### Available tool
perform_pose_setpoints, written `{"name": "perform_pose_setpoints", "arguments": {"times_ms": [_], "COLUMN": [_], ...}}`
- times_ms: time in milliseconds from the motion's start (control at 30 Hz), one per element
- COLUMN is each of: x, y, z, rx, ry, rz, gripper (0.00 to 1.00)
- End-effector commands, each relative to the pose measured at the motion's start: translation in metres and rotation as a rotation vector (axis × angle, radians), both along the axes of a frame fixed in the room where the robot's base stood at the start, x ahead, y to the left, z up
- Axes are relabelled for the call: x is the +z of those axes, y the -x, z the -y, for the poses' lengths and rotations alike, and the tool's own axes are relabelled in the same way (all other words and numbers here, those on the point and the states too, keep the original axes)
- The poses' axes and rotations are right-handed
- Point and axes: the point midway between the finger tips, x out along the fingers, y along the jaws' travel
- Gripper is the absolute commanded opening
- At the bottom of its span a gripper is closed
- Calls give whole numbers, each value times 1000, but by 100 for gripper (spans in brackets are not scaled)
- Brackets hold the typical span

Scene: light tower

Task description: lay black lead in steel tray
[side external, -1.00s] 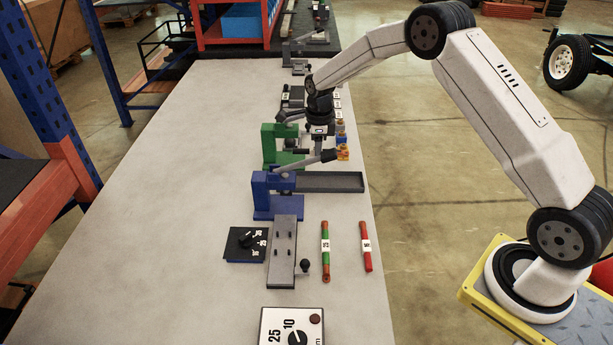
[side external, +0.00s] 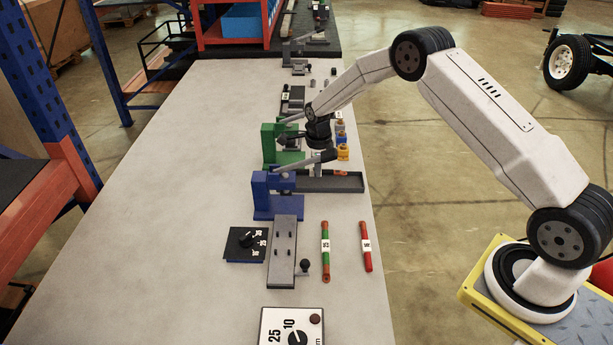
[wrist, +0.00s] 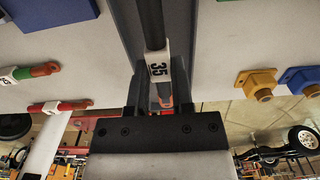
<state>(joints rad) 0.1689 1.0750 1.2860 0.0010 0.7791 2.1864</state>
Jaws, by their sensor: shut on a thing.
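My gripper (wrist: 157,98) is shut on the black lead (wrist: 150,22), holding it by its white "35" sleeve (wrist: 157,68). The grey steel tray (wrist: 203,35) lies behind the lead in the wrist view, running the same way. In the side view, the tray (side external: 345,188) extends right from the blue stand, and my gripper (side external: 317,165) is low over it. I cannot tell whether the lead touches the tray floor.
A blue toggle-clamp stand (side external: 263,197) and a green one (side external: 270,148) stand left of the tray. Yellow (side external: 343,152) and blue (side external: 341,138) terminals sit close behind it. A red-green lead (side external: 325,250) and a red lead (side external: 366,246) lie in front. The left tabletop is clear.

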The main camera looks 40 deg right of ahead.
Motion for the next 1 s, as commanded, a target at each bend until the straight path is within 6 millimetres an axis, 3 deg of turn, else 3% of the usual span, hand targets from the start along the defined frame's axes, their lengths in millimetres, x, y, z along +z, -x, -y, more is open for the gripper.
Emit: {"name": "perform_pose_setpoints", "arguments": {"times_ms": [267, 767, 800, 867, 1000], "x": [-27, -33, -33, -33, -32], "y": [0, 0, 0, 0, 0], "z": [0, 0, 0, 0, 0], "rx": [0, 0, 0, 0, 0], "ry": [0, 0, 0, -1, 0], "rz": [0, 0, 0, -1, 0], "gripper": [0, 0, 41, 60, 64]}}
